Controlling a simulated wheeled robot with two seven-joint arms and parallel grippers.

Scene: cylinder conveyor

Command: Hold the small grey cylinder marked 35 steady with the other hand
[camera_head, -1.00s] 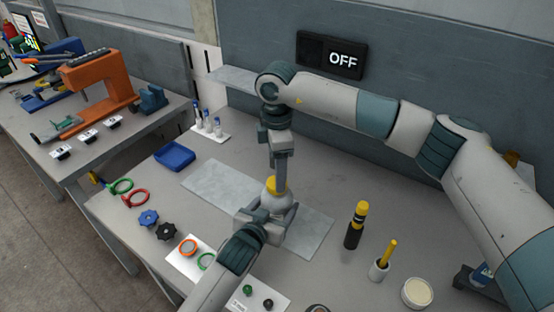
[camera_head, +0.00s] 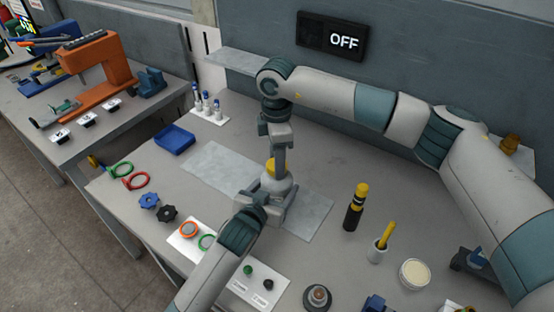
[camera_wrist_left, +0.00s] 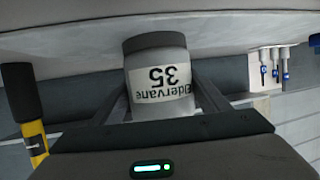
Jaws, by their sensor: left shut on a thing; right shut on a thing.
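The small grey cylinder marked 35 (camera_wrist_left: 158,72) stands upright on the grey plate (camera_head: 311,219) in the head view, mostly hidden by my grippers. The left wrist view shows it upside down, with a white label and a dark grey base. My left gripper (camera_head: 268,205) is shut on its body from the front, one finger on each side. The exact contact there is hidden.
A black and yellow tool (camera_head: 354,208), a cup with a yellow stick (camera_head: 377,250) and a round cream-topped tub (camera_head: 415,273) stand to the right. A blue tray (camera_head: 174,140), rings and knobs lie to the left. An OFF sign (camera_head: 343,42) hangs behind.

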